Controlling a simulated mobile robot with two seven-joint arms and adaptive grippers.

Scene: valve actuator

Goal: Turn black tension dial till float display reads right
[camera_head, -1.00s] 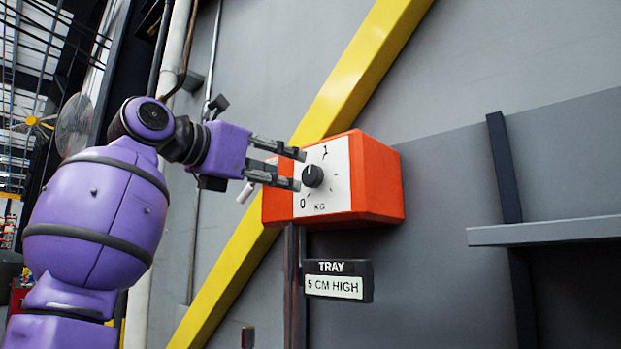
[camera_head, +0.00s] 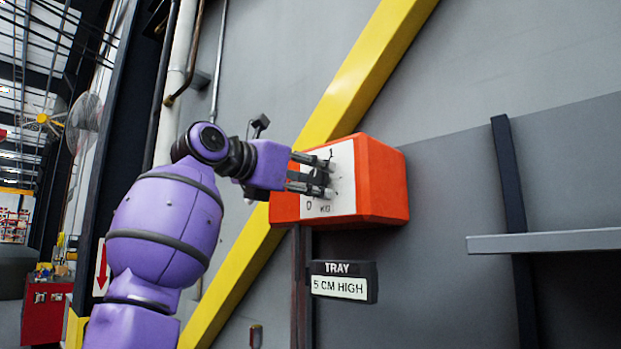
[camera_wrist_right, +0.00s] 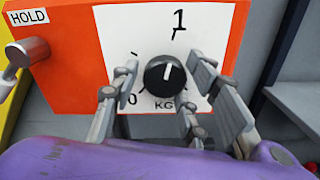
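The black tension dial (camera_wrist_right: 166,76) is on the white face of an orange box (camera_head: 383,180) on the wall. Its white pointer mark points nearly straight up, a little left of the "1" tick, in the right wrist view. The scale reads 0, 1 and KG. My right gripper (camera_head: 330,178) is at the dial, and its fingers hide the dial in the head view. In the right wrist view the fingers (camera_wrist_right: 168,88) are open on either side of the dial, with visible gaps. The display below reads "TRAY" and "5 CM HIGH" (camera_head: 340,287). My left gripper is not in view.
A "HOLD" label (camera_wrist_right: 27,17) and a grey cylindrical knob (camera_wrist_right: 28,53) are at the left of the box. A yellow diagonal beam (camera_head: 370,65) runs behind it. A grey shelf (camera_head: 545,241) juts out at the right.

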